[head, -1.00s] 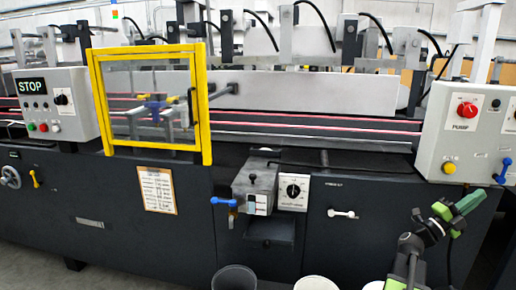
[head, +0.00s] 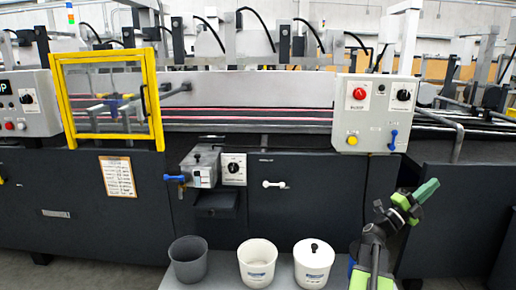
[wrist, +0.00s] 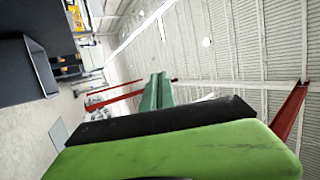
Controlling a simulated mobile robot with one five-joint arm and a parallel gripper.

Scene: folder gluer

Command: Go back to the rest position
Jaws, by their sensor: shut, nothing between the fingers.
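My gripper (head: 427,191) is at the lower right of the head view, on my folded green and black arm. It is shut and empty, in front of the machine's dark front and apart from it. In the wrist view the green fingers (wrist: 157,92) are together, with the ceiling and its red beams behind them.
The folder gluer (head: 295,200) spans the head view, with a yellow-framed guard (head: 155,120) and a pump control box (head: 375,115). A grey cup (head: 188,268), a white cup (head: 257,270) and a lidded white pot (head: 313,268) stand on a grey surface (head: 220,262) left of my arm.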

